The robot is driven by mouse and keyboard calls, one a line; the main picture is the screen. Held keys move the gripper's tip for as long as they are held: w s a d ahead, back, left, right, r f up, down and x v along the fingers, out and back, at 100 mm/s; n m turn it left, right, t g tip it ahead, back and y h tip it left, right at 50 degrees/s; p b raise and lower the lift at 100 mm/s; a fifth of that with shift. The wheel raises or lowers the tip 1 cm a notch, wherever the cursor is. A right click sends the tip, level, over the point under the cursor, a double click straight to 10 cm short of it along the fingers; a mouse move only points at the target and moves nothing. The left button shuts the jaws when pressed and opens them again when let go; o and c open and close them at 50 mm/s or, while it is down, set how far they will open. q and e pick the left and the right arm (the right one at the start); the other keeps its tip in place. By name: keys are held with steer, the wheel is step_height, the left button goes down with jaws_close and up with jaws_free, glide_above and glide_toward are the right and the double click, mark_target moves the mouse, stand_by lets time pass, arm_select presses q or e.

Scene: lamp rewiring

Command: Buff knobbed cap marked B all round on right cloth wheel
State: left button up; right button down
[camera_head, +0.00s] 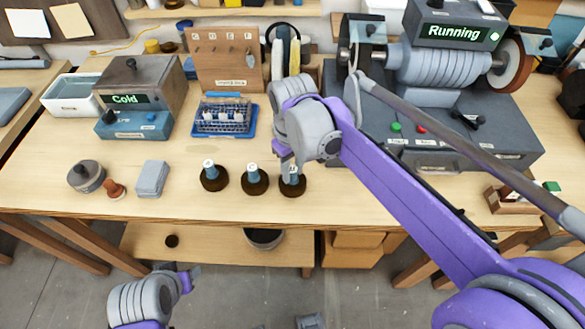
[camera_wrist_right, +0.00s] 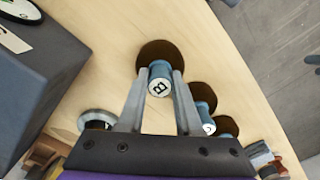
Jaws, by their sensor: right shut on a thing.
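The blue cap marked B (camera_wrist_right: 159,85) stands at a dark round stand (camera_wrist_right: 160,52) in the right wrist view. My right gripper (camera_wrist_right: 159,84) is shut on it, one finger on each side, and the letter faces the camera. In the head view my right gripper (camera_head: 288,165) reaches down to the rightmost of three dark stands (camera_head: 292,187) and partly hides the cap. The buffing machine (camera_head: 450,30) reads "Running". My left gripper (camera_head: 188,275) hangs below the bench's front edge, jaws unclear.
Two more blue caps on stands, the left (camera_head: 209,172) and middle (camera_head: 253,177), stand beside mine. A grey box reading "Cold" (camera_head: 140,90), a blue tray (camera_head: 224,118) and a pegboard (camera_head: 225,65) are behind. My right forearm crosses in front of the machine.

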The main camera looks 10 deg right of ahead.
mark_target(293, 169)
steer(key=shift+r, duration=0.15)
step_height(293, 169, up, 6)
steer(key=p, duration=0.4)
